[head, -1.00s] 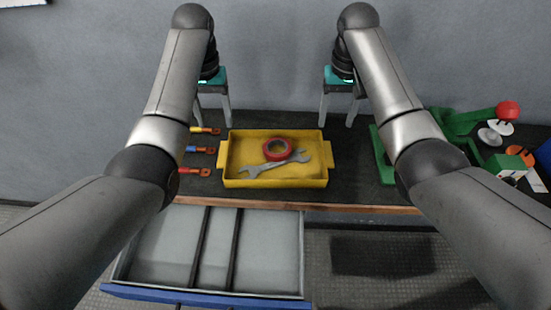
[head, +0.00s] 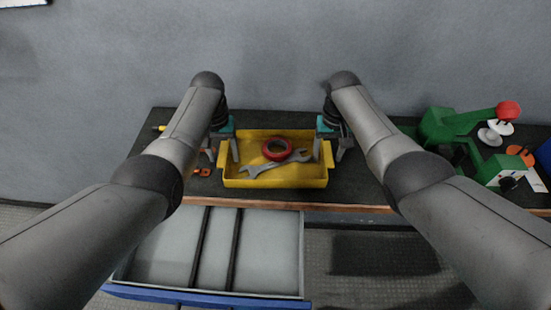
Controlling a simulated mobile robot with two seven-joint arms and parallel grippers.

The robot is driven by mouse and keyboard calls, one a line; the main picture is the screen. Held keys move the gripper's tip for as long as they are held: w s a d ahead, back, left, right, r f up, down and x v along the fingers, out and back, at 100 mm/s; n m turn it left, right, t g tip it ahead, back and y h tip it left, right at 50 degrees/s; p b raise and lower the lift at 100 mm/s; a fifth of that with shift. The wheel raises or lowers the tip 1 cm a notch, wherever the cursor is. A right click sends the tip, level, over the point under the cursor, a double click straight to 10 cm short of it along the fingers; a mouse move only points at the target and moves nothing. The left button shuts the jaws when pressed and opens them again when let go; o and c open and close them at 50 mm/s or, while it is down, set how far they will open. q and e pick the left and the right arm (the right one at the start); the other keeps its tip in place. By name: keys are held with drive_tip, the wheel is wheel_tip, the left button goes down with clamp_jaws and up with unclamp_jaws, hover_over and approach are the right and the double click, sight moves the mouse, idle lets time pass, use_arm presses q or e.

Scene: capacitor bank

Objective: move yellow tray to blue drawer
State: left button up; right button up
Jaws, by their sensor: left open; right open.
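The yellow tray (head: 275,183) sits on the dark workbench and holds a red tape roll (head: 277,149) and a grey wrench (head: 262,166). The blue drawer (head: 215,300) is pulled open below the bench edge, in front of the tray; its grey inside looks empty, with dark dividers. My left gripper (head: 222,159) is open, fingers down, at the tray's left end. My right gripper (head: 329,157) is open, fingers down, at the tray's right end. Whether the fingers touch the tray or straddle its end handles, I cannot tell.
A green tool with a red knob (head: 508,110) stands on the bench at the right, near white and orange discs (head: 520,155). An orange-ended lug (head: 202,172) lies left of the tray, partly hidden by my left arm. A grey wall is behind.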

use_arm(q)
clamp_jaws()
use_arm(e)
clamp_jaws()
idle(1.3)
